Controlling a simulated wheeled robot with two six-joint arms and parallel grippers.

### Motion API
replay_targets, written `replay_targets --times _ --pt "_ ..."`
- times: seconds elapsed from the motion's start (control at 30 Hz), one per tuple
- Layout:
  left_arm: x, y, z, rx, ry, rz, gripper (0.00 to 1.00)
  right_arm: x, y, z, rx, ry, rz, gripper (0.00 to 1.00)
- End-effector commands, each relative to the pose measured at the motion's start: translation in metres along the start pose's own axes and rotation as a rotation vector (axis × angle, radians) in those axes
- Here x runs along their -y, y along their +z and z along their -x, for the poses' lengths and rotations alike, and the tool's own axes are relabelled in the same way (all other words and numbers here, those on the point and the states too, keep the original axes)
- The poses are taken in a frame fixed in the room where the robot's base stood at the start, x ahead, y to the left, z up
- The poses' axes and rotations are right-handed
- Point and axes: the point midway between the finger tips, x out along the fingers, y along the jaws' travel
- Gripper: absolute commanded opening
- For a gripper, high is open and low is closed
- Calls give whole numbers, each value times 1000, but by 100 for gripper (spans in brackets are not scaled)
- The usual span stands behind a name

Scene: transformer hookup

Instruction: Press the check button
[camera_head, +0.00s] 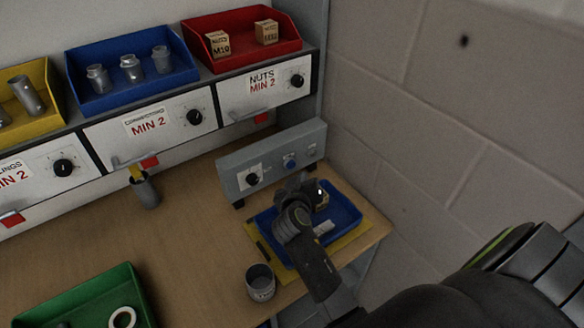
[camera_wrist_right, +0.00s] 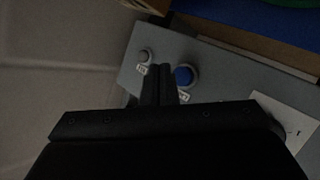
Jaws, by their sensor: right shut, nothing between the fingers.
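The check button looks to be the round blue button on the grey control box (camera_head: 270,160). The blue button (camera_head: 291,163) shows on the box's front in the head view, and close up in the right wrist view (camera_wrist_right: 184,76). My right gripper (camera_head: 308,184) is shut and empty, just in front of the box. In the right wrist view its fingertips (camera_wrist_right: 159,70) are right beside the blue button, between it and a smaller grey button (camera_wrist_right: 145,56). I cannot tell whether they touch the panel. My left gripper is not in view.
A blue tray (camera_head: 349,213) on a yellow mat lies below my right gripper, with small items in it. A grey cup (camera_head: 260,282) stands in front. A green bin (camera_head: 95,296) is at the lower left. A wall closes off the right. The table's middle is clear.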

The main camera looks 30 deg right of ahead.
Motion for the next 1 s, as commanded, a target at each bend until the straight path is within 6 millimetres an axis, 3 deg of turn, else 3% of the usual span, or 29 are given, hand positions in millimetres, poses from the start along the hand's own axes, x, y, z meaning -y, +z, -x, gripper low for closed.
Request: replay_targets --times 0.3,1.0 --pt "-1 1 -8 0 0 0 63 10 -9 -14 1 1 2 0" --pt "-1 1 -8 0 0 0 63 10 -10 -14 1 0 1 0"
